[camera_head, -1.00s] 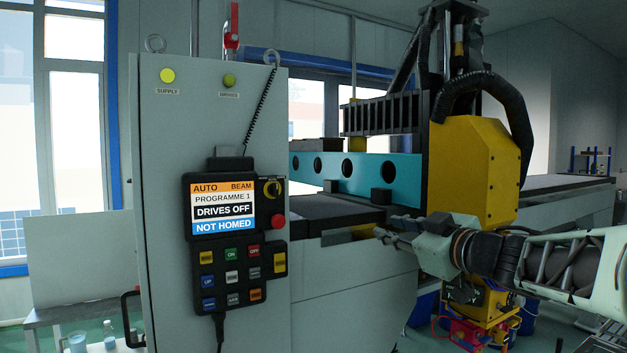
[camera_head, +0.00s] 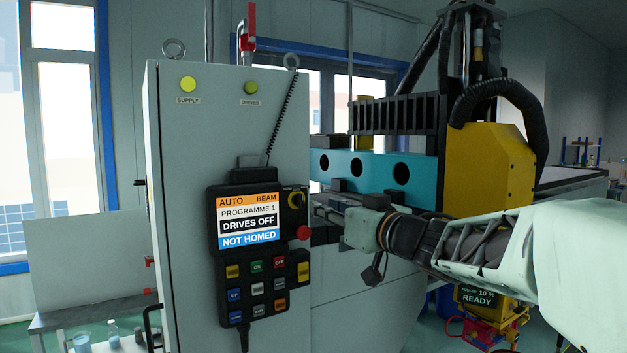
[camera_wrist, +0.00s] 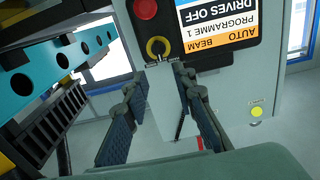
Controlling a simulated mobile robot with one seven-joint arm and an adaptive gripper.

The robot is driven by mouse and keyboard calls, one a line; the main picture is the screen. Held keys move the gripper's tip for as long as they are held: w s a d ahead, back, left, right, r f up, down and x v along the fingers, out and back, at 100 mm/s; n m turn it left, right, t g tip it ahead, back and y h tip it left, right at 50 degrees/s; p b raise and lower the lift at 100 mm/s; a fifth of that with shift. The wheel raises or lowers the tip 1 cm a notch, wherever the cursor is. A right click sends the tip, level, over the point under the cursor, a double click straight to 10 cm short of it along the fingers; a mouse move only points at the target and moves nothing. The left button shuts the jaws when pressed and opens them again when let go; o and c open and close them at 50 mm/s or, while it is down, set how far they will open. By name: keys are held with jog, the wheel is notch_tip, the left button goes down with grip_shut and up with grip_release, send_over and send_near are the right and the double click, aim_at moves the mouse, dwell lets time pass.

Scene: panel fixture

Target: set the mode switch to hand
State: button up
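The mode switch (camera_head: 296,199) is a small yellow and black rotary knob at the upper right of the black pendant, beside its screen (camera_head: 248,221). The screen reads AUTO, BEAM, PROGRAMME 1, DRIVES OFF and NOT HOMED. In the wrist view, which is upside down, the mode switch (camera_wrist: 157,47) lies just beyond my fingertips, near the middle. My gripper (camera_head: 322,211) is just right of the switch in the head view. In the wrist view my gripper (camera_wrist: 167,70) is open, with an empty gap between its fingers. I see no contact with the switch; its exact pointer position is too small to read.
A red button (camera_head: 303,232) sits just below the switch; it is also in the wrist view (camera_wrist: 145,8). Coloured keys (camera_head: 257,285) fill the lower pendant. The grey cabinet (camera_head: 215,130) stands behind it. The teal beam (camera_head: 370,172) and yellow machine head (camera_head: 490,170) are to the right.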

aim_at(303, 200)
jog(key=x, duration=0.7)
jog(key=p+x, duration=0.1)
jog(key=x, duration=0.2)
jog(key=shift+w+a+f, duration=0.1)
jog(key=shift+w+f, duration=0.1)
jog(key=shift+f, duration=0.05)
grip_shut()
